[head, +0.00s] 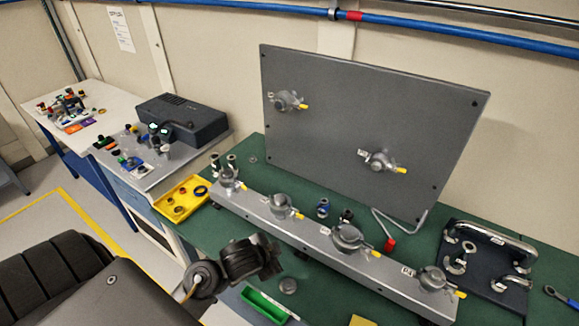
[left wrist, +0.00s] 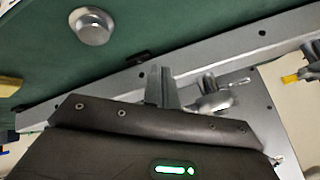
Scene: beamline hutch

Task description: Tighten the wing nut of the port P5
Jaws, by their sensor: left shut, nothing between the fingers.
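Two clamp ports with yellow-tipped wing nuts sit on the upright grey panel (head: 340,115): an upper-left port (head: 287,101) and a lower-right port (head: 378,161). Several similar ports stand along the low grey rail (head: 310,245), including one near its middle (head: 281,205), one farther right (head: 347,238) and one at the right end (head: 432,279). Their labels are too small to read, so I cannot tell which is P5. My left gripper (head: 272,262) is shut and empty in front of the rail. In the left wrist view its fingers (left wrist: 160,86) appear beside a rail port (left wrist: 213,98). My right gripper is out of view.
A yellow tray (head: 195,180) with rings lies left of the rail. A green tray (head: 266,306) and a round metal piece (head: 288,285) lie in front. A dark rack (head: 460,285) with metal pipes stands right. A red-handled bent tool (head: 389,243) lies behind the rail.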

